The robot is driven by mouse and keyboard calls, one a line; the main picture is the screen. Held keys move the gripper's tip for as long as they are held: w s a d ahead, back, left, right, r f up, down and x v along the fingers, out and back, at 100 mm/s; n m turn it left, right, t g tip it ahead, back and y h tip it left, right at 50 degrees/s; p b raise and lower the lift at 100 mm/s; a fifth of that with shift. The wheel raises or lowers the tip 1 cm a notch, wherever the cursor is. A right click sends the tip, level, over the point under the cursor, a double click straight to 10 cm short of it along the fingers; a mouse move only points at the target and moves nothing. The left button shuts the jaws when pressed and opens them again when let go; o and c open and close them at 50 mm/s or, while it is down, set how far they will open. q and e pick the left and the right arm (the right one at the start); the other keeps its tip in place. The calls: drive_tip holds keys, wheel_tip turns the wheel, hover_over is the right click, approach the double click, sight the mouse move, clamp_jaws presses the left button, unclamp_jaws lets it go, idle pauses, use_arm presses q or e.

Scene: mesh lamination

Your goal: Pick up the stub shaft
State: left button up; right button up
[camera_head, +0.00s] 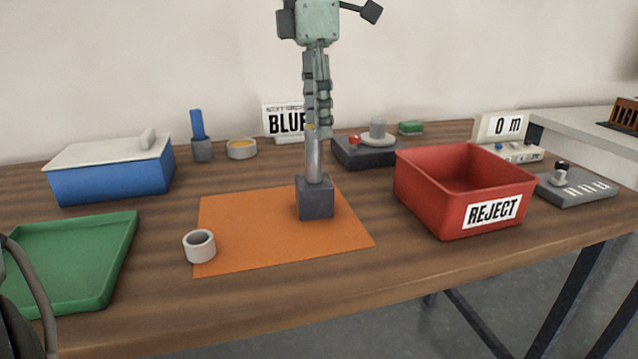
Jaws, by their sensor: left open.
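A grey metal stub shaft (314,158) stands upright in a dark square block (315,198) on the orange mat (240,225). My left gripper (318,129) points straight down over the shaft. It is open, its fingers seen nearly edge-on, with their tips at the height of the shaft's top end. The fingers partly hide that end, and I cannot tell whether they touch it. My right gripper is not in view.
A pale ring (199,246) sits on the mat's left edge. A green tray (75,262) and blue box (110,178) are at left, a red REJECT bin (425,205) at right. A dark device (358,154) stands behind the shaft. The mat's front is clear.

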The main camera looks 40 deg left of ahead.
sight(314, 163)
use_arm(q)
drive_tip(key=shift+w+a+f+n, duration=0.1)
drive_tip(key=shift+f+n, duration=0.15)
drive_tip(key=shift+n, duration=0.15)
drive_tip(key=shift+a+f, duration=0.1)
drive_tip(key=shift+f, duration=0.1)
drive_tip(key=shift+a+f, duration=0.1)
drive_tip(key=shift+f, duration=1.15)
drive_tip(key=shift+a+f, duration=0.15)
drive_tip(key=shift+f, duration=2.45)
clamp_jaws()
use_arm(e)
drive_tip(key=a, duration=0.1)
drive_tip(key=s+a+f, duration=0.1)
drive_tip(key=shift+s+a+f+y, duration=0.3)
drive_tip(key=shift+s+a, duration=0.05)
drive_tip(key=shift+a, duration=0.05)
use_arm(q)
drive_tip(key=shift+r, duration=0.1)
